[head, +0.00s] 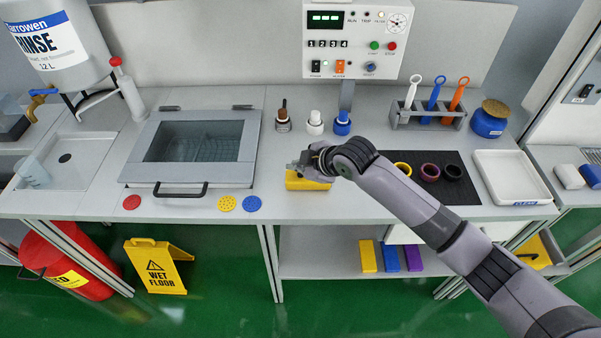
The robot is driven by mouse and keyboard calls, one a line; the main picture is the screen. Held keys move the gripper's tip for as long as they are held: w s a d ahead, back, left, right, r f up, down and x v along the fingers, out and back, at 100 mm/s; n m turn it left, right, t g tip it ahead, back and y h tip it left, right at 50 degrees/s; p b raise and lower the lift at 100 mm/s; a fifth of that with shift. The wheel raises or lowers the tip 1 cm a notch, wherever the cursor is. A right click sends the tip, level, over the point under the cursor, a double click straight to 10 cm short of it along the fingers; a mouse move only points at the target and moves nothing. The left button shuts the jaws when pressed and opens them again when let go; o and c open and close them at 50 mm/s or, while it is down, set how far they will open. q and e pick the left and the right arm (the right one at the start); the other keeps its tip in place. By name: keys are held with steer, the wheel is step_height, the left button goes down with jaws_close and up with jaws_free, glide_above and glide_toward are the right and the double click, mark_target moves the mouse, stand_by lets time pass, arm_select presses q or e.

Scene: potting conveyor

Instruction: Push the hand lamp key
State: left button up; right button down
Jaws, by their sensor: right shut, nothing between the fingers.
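The control panel (356,42) stands at the back of the bench. It has a green digit display (325,19), small lamps (366,14) along the top, a row of black numbered keys (328,44), a green button (374,45), a red button (392,46), a black rocker (316,65), an orange rocker (339,66) and a blue knob (370,67). The labels are too small to tell which key is the hand lamp's. My right gripper (300,166) is shut and empty, over a yellow block (306,181) on the bench, below the panel and apart from it. My left gripper is out of view.
Three small bottles (314,123) stand between gripper and panel. A tool rack (428,116), blue jar (490,120), dark mat (462,186) with rings and white tray (510,178) are right. A glass-lidded basin (190,148) is left.

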mark_target(299, 177)
steer(key=shift+f, duration=0.35)
steer(key=shift+f, duration=0.25)
stand_by(0.3)
steer(key=shift+r+p, duration=0.65)
steer(key=shift+p, duration=0.05)
steer(key=shift+r, duration=0.1)
step_height(299, 177, up, 6)
steer(key=p, duration=0.6)
stand_by(0.3)
